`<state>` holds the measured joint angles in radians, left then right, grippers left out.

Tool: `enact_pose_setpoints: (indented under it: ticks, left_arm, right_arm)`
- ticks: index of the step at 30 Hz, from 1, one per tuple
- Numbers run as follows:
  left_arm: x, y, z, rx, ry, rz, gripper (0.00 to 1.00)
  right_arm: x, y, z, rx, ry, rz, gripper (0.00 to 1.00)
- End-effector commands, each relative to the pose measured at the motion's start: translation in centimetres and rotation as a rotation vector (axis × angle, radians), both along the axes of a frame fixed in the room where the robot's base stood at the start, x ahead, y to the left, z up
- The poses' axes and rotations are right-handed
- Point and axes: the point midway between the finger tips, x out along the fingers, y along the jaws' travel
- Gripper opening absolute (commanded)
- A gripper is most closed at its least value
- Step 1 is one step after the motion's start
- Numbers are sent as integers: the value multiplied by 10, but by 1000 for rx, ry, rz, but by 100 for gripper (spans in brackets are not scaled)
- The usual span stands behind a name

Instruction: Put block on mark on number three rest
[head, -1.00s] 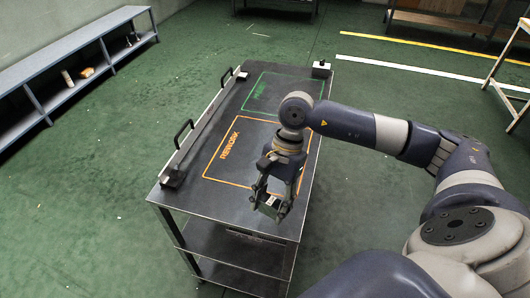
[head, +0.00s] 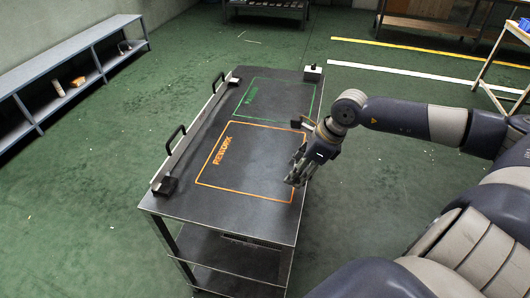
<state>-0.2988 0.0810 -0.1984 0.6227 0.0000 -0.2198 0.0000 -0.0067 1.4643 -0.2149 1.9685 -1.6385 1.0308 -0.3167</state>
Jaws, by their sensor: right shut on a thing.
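My right gripper (head: 297,180) is over the right edge of the cart's top, by the lower right part of the orange REWORK outline. It points down and is shut on a small block, which its fingers mostly hide. Small dark blocks or rests stand on the cart: one at the near left (head: 165,187), one at the far right (head: 312,73) with a pale top, and one at the far left (head: 233,81). A dark piece (head: 302,122) shows at the right edge just behind the gripper. I cannot read any number or mark on them. My left gripper is not in view.
The cart (head: 180,205) has lower shelves and a rail with two black handles (head: 176,137) on its left side. The REWORK outline (head: 240,160) and the green outline (head: 275,98) are empty. A low shelf (head: 70,62) stands at left, with open green floor between.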

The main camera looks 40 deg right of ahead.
Motion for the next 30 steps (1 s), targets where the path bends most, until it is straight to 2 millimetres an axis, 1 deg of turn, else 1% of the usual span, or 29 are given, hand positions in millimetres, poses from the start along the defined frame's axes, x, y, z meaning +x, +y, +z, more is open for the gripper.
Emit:
enact_pose_setpoints:
  ticks: [1,6,11,24,27,30]
  left_arm:
    - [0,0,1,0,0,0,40]
    - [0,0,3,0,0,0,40]
    - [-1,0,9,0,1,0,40]
    - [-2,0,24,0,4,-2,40]
    - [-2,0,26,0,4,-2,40]
    - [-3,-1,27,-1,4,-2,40]
  right_arm:
    - [7,1,3,8,-10,-1,0]
    - [23,4,2,11,-8,6,0]
    - [44,0,1,8,-7,4,0]
    - [118,-7,-7,8,-4,4,0]
    - [133,-8,-8,8,-3,6,0]
    - [144,-10,-10,5,-2,5,0]
